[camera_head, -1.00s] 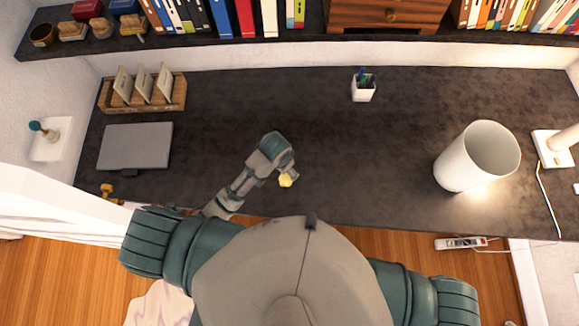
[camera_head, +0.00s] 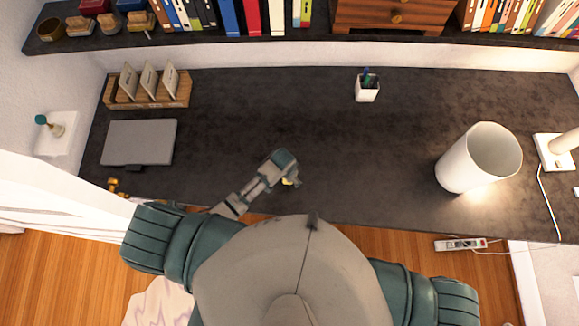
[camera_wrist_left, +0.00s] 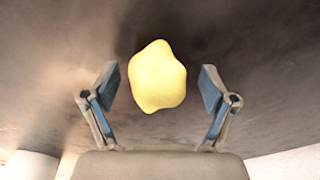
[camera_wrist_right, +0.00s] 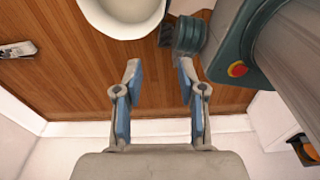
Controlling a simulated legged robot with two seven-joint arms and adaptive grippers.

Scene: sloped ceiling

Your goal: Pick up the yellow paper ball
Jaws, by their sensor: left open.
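The yellow paper ball (camera_wrist_left: 158,77) lies on the dark desk top. In the left wrist view it sits between and slightly beyond the two fingers of my left gripper (camera_wrist_left: 160,95), with a gap on each side. My left gripper is open. In the head view the paper ball (camera_head: 289,182) is mostly hidden by my left gripper (camera_head: 293,178). My right gripper (camera_wrist_right: 160,85) is open and empty over the wooden floor in the right wrist view. It does not show in the head view.
The dark desk (camera_head: 330,140) is clear around the ball. A grey laptop (camera_head: 139,142) and a wooden card holder (camera_head: 148,101) are at the left. A white pen cup (camera_head: 367,94) stands at the back, and a white bin (camera_head: 457,168) at the right.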

